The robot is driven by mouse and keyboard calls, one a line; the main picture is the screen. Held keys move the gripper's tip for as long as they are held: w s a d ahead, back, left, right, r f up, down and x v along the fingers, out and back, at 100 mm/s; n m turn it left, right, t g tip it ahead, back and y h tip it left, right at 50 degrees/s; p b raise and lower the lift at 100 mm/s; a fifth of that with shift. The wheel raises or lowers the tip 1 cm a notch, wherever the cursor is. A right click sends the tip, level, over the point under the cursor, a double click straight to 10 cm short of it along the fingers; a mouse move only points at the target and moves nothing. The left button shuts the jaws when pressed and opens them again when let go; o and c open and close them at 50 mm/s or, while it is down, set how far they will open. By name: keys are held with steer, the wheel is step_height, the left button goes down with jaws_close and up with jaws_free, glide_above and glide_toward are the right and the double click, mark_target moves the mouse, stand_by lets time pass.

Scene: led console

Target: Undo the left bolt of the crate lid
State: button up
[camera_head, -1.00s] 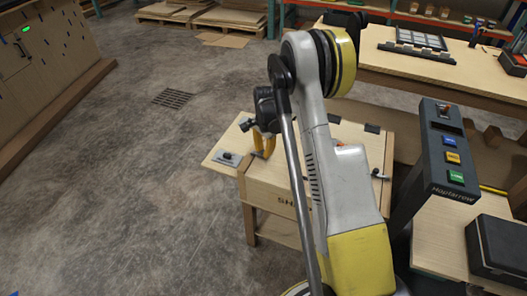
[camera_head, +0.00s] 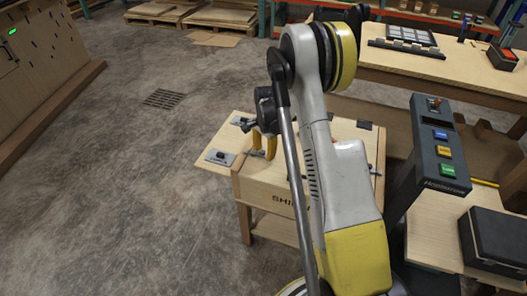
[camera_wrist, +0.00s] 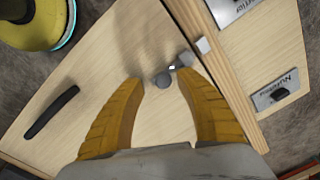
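The wooden crate (camera_head: 262,194) stands in the middle, marked with "SHI" lettering. My gripper (camera_head: 264,150) is over the left edge of its lid (camera_head: 345,133), partly hiding it. In the wrist view, my gripper (camera_wrist: 160,76) is open, its two yellow fingers apart. The left bolt (camera_wrist: 163,80), a small grey rod with a rounded knob, shows between and just beyond the fingertips. A pale block (camera_wrist: 203,45) sits beside it at the lid's edge. I cannot tell whether the fingers touch the bolt. A black handle (camera_wrist: 52,112) is on the lid.
A side board left of the crate carries metal plates, one near (camera_head: 219,157) and one farther back (camera_head: 242,123). The dark button console (camera_head: 438,150) and a black box (camera_head: 495,240) stand to the right. A workbench (camera_head: 430,66) is behind. The floor at left is clear.

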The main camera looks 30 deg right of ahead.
mark_target(265, 157)
step_height(265, 157, up, 12)
steer(key=shift+s, duration=0.3)
stand_by(0.6)
steer(key=s+a+r+n+t, duration=0.4)
steer(key=s+a+r+n, duration=0.7)
steer(key=s+a+r, duration=0.55)
steer(key=s+a+f+n+t, duration=0.1)
steer(key=s+a+n+t, duration=0.1)
steer(key=s, duration=0.5)
steer(key=a+n, duration=0.1)
steer(key=n, duration=0.1)
steer(key=shift+s+a+f+n+t, duration=0.2)
steer(key=shift+s+a+n+t, duration=0.1)
steer(key=shift+n, duration=0.1)
